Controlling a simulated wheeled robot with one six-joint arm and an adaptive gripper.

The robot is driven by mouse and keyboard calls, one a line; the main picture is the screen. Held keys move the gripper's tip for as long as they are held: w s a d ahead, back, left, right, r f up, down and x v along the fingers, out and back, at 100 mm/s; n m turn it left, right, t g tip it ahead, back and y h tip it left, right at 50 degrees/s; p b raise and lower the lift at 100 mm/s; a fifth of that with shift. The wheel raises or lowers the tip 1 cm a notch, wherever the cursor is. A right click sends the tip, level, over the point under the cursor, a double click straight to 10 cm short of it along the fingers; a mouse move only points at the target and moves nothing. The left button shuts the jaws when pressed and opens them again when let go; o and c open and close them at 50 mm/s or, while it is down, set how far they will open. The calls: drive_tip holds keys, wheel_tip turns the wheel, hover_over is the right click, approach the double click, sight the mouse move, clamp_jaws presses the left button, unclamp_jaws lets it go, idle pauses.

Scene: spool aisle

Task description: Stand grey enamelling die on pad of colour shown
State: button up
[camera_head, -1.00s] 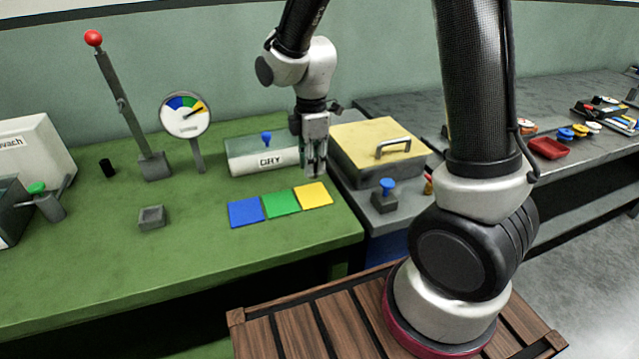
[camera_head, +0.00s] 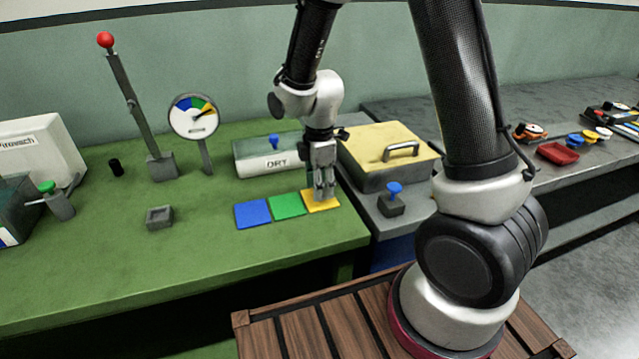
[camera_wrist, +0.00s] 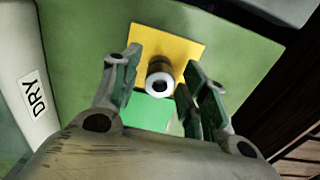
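The grey die (camera_wrist: 160,67), a short cylinder with a pale ring and dark hole at its near end, appears to stand upright on the yellow pad (camera_wrist: 185,45). My gripper (camera_wrist: 158,88) is open around it, with gaps between the finger pads and the die. In the head view my gripper (camera_head: 323,194) is low over the yellow pad (camera_head: 322,206), and its fingers hide the die. The blue pad (camera_head: 252,214) and green pad (camera_head: 288,206) lie to the left in a row. The dial gauge (camera_head: 193,117) has its needle towards the yellow sector.
The white DRY box (camera_head: 262,160) stands behind the pads. A yellow-lidded box (camera_head: 385,150) and a blue-knobbed block (camera_head: 392,204) are to the right. The green bench front is clear.

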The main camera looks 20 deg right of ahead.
wheel_tip(320, 180, up, 12)
drive_tip(key=s+d+r+m+t, duration=0.2)
drive_tip(key=s+d+r+m, duration=0.4)
drive_tip(key=s+m, duration=0.3)
drive_tip(key=s+d+r+m+t, duration=0.2)
drive_tip(key=s+d+r+m, duration=0.5)
drive_tip(key=s+d+m, duration=0.2)
drive_tip(key=shift+s, duration=0.5)
idle(0.5)
